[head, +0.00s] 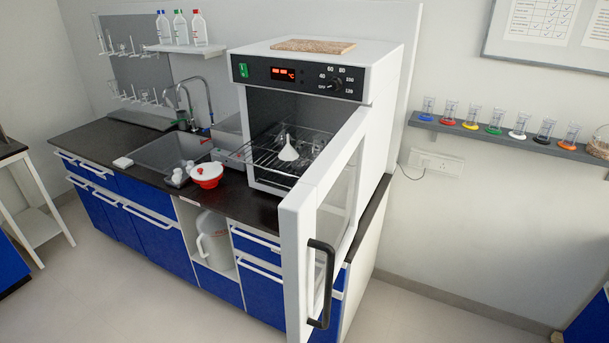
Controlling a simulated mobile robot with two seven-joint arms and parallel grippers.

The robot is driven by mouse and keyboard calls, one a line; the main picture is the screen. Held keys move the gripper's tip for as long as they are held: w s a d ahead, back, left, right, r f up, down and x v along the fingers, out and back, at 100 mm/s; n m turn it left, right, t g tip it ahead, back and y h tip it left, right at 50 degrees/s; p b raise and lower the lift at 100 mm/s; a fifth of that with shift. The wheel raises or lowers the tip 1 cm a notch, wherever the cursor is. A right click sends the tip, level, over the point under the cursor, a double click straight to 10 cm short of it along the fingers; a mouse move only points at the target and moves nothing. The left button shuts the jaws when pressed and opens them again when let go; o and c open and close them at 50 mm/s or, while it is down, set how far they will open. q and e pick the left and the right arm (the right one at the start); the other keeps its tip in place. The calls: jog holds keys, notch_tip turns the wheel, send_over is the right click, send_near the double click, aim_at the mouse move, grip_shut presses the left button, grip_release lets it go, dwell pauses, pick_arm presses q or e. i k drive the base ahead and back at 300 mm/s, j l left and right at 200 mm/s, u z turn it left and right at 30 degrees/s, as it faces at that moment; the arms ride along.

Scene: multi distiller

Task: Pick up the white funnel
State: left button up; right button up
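The door hides part of the oven's right interior. Neither of my grippers shows in the head view.
A red and white bowl-like item (206,173) sits on the dark counter beside the sink (172,153), left of the oven. Small white items (178,177) lie near it. A shelf (510,139) with several measuring cylinders runs along the right wall. Floor (430,310) at right is clear.

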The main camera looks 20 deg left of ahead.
aim_at(288, 154)
jog(key=i+j+z, duration=0.2)
jog(key=j, duration=0.2)
jog(key=j+z, duration=0.2)
jog(key=j, duration=0.15)
jog(key=i+j+z, duration=0.2)
jog(key=j, duration=0.25)
jog(key=k, duration=0.1)
